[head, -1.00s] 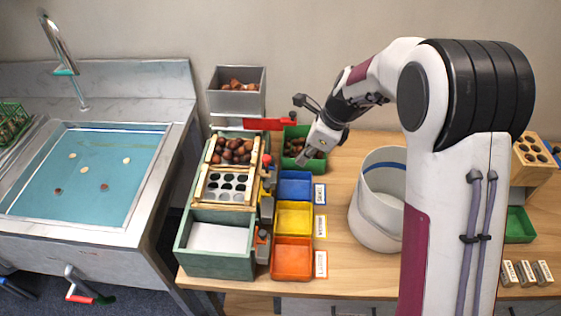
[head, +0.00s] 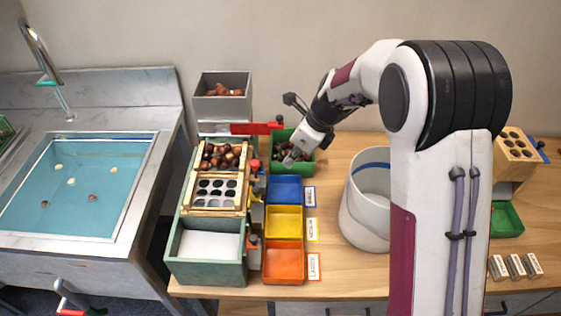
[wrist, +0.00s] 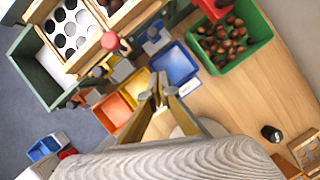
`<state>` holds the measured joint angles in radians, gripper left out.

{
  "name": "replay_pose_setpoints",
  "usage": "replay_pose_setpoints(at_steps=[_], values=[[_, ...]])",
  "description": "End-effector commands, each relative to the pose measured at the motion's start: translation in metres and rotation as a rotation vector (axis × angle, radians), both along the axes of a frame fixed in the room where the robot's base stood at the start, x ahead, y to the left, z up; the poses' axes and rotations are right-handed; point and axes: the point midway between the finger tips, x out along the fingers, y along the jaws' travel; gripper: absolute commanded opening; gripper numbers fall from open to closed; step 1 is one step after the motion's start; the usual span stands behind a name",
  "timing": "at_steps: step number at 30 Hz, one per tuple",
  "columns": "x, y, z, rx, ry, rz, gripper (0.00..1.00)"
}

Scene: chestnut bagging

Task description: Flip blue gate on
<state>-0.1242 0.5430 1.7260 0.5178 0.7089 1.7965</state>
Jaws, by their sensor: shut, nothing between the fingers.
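The blue tray (head: 285,188) sits beside the sorting box (head: 207,265); it also shows in the wrist view (wrist: 177,63). Next to this tray, on the box's right side, is a small grey and blue fitting (wrist: 155,38), which appears to be the blue gate. I cannot tell its setting. My gripper (head: 289,159) is shut and empty, above the green tray's front edge in the head view. In the wrist view its fingertips (wrist: 159,77) point toward the blue tray, apart from the fitting.
A green tray (head: 311,147) of chestnuts stands behind the blue tray, with a red lever (head: 257,128) beside it. Yellow (head: 284,223) and orange (head: 283,263) trays stand in front. A white bucket (head: 347,215) is to the right. A water-filled sink (head: 85,185) is at left.

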Motion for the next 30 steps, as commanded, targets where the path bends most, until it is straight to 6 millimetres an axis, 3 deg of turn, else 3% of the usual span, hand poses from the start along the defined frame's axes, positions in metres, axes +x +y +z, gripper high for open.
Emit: replay_pose_setpoints(at_steps=[8,27,30], values=[[0.003,0.008,-0.021,-0.001,0.002,0.003,0.00],[0.017,0.034,-0.091,-0.002,0.001,0.001,0.00],[0.022,0.043,-0.081,0.000,-0.004,0.004,0.00]])
